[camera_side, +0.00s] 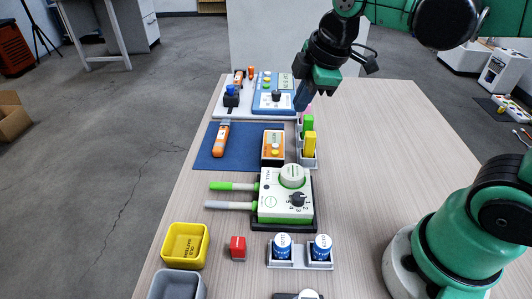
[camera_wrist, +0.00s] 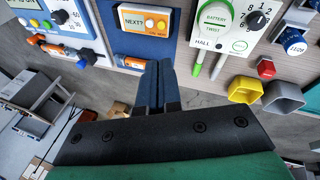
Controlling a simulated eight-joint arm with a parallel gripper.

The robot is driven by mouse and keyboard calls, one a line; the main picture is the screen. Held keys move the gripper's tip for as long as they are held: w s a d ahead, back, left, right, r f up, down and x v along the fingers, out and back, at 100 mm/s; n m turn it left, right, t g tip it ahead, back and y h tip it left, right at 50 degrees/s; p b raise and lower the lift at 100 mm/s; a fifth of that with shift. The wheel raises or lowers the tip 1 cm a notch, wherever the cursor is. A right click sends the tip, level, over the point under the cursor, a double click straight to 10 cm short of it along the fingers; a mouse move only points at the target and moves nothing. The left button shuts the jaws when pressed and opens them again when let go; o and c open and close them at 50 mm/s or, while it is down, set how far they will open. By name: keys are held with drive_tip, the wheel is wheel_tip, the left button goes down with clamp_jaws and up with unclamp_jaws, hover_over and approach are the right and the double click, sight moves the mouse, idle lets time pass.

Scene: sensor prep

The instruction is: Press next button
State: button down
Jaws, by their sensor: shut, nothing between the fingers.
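The small orange-framed box (camera_side: 273,147) stands on the table at the right edge of the blue mat, with small yellowish buttons on its white face. My gripper (camera_side: 302,103) is shut and empty, raised above the table behind and to the right of this box in the side view. In the wrist view, my fingertips (camera_wrist: 160,63) are pressed together and point toward the box, apart from it.
The white-and-green HALL device (camera_side: 270,207) is in front of the box. A holder with green and yellow blocks (camera_side: 310,144) stands right of it. An orange tool (camera_side: 222,138) lies on the blue mat (camera_side: 205,158). A blue-and-white panel (camera_side: 262,105) is behind. The right tabletop is clear.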

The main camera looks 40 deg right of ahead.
sight(276, 153)
drive_tip(key=w+n+g, duration=0.1)
drive_tip(key=n, duration=0.4)
drive_tip(key=w+n+g, duration=0.1)
drive_tip(key=w+n, duration=0.1)
drive_tip(key=n, duration=0.3)
drive_tip(key=w+r+n+g, duration=0.1)
drive_tip(key=n, duration=0.4)
drive_tip(key=shift+w+a+g, duration=0.15)
drive_tip(key=shift+w+g, duration=0.1)
drive_tip(key=shift+g, duration=0.05)
drive_tip(key=f, duration=1.4)
drive_tip(key=shift+w, duration=0.4)
drive_tip(key=shift+f, duration=0.85)
wheel_tip(276, 153, up, 9)
drive_tip(key=shift+s, duration=0.2)
